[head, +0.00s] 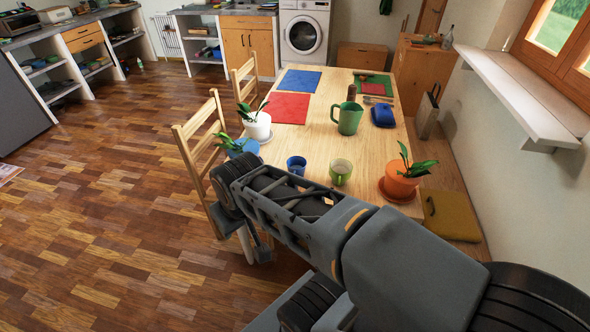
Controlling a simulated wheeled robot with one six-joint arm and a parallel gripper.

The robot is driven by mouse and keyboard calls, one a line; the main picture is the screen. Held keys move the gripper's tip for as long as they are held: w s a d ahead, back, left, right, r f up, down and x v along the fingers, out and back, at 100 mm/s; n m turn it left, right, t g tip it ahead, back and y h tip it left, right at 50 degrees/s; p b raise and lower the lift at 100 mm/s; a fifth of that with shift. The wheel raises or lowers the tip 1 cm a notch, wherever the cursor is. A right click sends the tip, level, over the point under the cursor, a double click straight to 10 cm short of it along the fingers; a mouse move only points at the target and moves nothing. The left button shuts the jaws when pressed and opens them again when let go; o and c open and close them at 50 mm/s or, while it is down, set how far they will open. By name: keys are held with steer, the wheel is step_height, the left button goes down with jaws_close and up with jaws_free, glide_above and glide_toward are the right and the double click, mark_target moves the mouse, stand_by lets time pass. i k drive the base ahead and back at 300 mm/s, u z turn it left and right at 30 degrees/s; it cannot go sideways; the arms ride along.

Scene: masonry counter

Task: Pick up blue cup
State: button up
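The blue cup (296,165) stands upright near the front of the wooden table (310,140), just beyond my raised arm. A green cup (340,171) stands to its right, a short gap away. My arm crosses the lower picture from the right and ends left of the cups. A small dark part at its far end, low by the table's left edge, looks like part of my gripper (259,244). The rest is hidden behind the arm, so I cannot see its fingers clearly. Nothing of mine is seen touching the blue cup.
A white-potted plant (257,127) and a blue-potted plant (240,147) stand left of the cups. An orange-potted plant (402,182) is at right. A green pitcher (348,118) and a blue container (383,115) stand farther back. Chairs (200,140) line the left side.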

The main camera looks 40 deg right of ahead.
mark_target(297, 165)
steer(key=u, duration=1.15)
steer(key=i, duration=1.8)
steer(key=z, duration=3.7)
steer(key=i, duration=0.5)
steer(key=z, duration=0.1)
